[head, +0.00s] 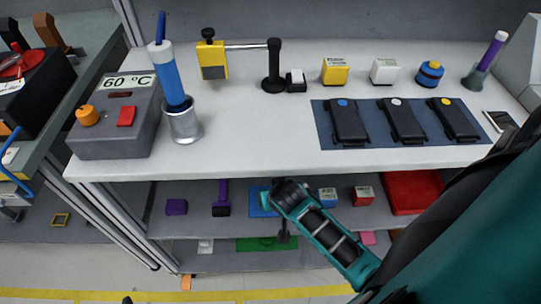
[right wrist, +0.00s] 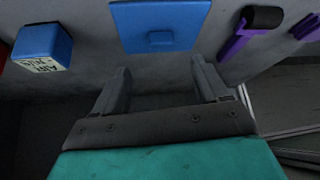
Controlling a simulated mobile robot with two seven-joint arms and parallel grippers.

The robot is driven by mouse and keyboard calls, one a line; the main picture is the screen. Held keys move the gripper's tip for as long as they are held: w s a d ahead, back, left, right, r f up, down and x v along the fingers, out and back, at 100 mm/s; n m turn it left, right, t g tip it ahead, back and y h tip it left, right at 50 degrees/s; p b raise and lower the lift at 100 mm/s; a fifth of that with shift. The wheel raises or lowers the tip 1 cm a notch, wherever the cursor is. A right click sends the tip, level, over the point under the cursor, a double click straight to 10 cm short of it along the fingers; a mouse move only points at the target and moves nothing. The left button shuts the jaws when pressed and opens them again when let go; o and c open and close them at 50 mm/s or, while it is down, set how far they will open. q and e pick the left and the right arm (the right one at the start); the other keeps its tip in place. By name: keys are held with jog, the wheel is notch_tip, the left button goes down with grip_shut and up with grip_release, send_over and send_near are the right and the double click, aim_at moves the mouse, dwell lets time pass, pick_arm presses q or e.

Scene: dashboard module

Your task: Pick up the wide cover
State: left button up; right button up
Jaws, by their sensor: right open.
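A flat blue plate with a small raised block (right wrist: 158,27) lies on the lower shelf, at the top of the right wrist view. It looks like the wide cover, but I cannot be sure. In the head view the plate (head: 259,203) is partly hidden behind my right wrist. My right gripper (right wrist: 161,70) is open and empty, its two fingers pointing towards the plate with a gap between them and it. In the head view the right arm reaches in front of the lower shelf.
On the lower shelf, a blue labelled box (right wrist: 42,46) stands left of the plate in the wrist view, and a purple tool with a black roller (right wrist: 250,32) lies right. A red tray (head: 412,190) is farther right in the head view. The white worktop (head: 250,150) overhangs this shelf.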

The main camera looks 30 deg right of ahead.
jog(key=shift+a+b+x, duration=0.2)
jog(key=shift+b+x, duration=1)
jog(key=shift+x, duration=2.4)
jog(key=shift+s+f, duration=0.1)
jog(key=c, duration=1.2)
jog(key=shift+o, duration=0.2)
